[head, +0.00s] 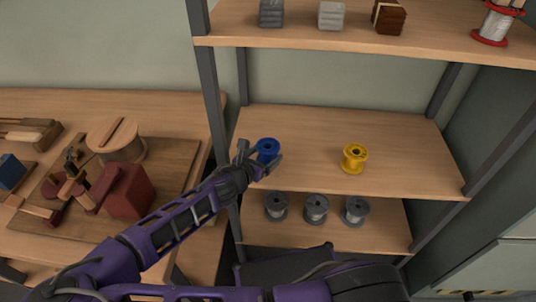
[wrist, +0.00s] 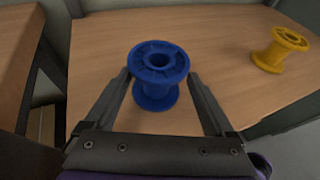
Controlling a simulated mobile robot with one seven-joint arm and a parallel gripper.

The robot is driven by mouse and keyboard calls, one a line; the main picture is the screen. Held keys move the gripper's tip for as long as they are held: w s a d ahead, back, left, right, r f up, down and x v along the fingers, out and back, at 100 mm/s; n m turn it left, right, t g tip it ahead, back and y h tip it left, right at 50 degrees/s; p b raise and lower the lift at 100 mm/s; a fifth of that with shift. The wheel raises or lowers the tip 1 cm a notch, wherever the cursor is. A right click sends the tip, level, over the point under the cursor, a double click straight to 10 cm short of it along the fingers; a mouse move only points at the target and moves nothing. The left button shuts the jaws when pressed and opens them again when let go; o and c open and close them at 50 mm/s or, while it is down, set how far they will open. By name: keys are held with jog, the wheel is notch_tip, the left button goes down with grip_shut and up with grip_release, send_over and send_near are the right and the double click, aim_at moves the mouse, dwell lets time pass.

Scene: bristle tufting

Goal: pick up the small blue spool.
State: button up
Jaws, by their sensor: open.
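The small blue spool (head: 267,147) stands upright near the left front of the middle shelf. It also shows in the wrist view (wrist: 157,78), between and slightly beyond the fingertips of my gripper (wrist: 160,77). My gripper (head: 259,160) is open, with one finger on each side of the spool. In the head view my gripper partly covers the spool.
A yellow spool (head: 354,158) stands on the middle shelf (head: 310,140) to the right. Grey spools (head: 316,208) stand on the lower shelf. A dark shelf post (head: 214,110) rises left of my gripper. A workbench (head: 180,110) with tools is at left.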

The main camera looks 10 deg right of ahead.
jog(key=b+x, duration=0.1)
jog(key=x, duration=0.4)
jog(key=shift+w+d+f, duration=0.15)
jog(key=shift+w, duration=0.25)
grip_shut()
